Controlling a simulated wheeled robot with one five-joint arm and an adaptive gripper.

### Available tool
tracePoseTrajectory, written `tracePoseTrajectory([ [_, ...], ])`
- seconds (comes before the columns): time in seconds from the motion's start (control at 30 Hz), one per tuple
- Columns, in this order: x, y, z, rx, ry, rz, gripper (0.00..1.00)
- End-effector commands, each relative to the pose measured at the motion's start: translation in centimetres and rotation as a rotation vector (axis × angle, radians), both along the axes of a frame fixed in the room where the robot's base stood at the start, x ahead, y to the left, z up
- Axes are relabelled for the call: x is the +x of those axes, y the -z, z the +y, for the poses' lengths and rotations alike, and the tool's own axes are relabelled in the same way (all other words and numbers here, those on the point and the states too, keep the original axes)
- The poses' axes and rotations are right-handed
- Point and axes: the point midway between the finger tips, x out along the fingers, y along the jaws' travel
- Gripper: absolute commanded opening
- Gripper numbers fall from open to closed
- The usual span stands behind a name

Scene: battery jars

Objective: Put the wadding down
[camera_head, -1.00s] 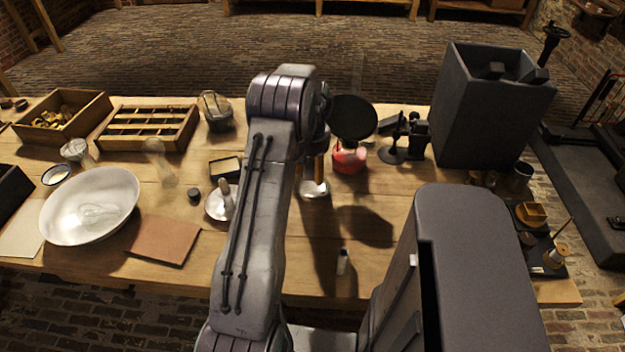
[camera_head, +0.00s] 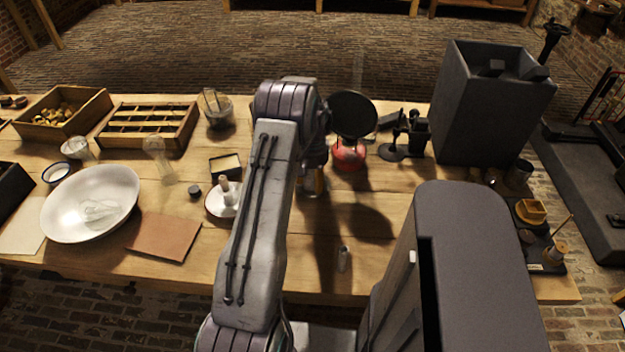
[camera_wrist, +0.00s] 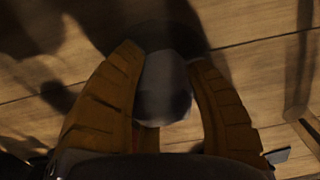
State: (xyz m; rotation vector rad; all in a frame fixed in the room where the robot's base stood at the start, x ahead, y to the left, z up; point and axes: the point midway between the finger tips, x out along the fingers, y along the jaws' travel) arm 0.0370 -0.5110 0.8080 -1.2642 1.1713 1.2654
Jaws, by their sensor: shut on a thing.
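My gripper (camera_wrist: 165,62) has its two ochre fingers closed around the wadding (camera_wrist: 163,90), a pale grey-white rounded lump in the wrist view. Plank table top shows beyond it, and a dark shadow lies close around its far end. I cannot tell whether the wadding touches the table. In the head view my gripper (camera_head: 314,182) is low over the middle of the table, partly behind my arm. The wadding cannot be made out there.
Left of my gripper are a white dish with a knobbed piece (camera_head: 222,199), a small open box (camera_head: 226,166) and a wide white bowl (camera_head: 90,205). A red-based item (camera_head: 348,156) stands behind right. A small cylinder (camera_head: 343,259) stands in front.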

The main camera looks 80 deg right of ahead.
Motion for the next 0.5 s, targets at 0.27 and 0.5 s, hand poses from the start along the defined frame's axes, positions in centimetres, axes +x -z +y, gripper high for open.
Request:
tracePoseTrajectory([
  [0.27,0.00,0.09,-0.01,0.000,0.000,0.000,0.66],
  [0.5,0.00,0.11,0.00,0.000,0.000,0.000,0.69],
])
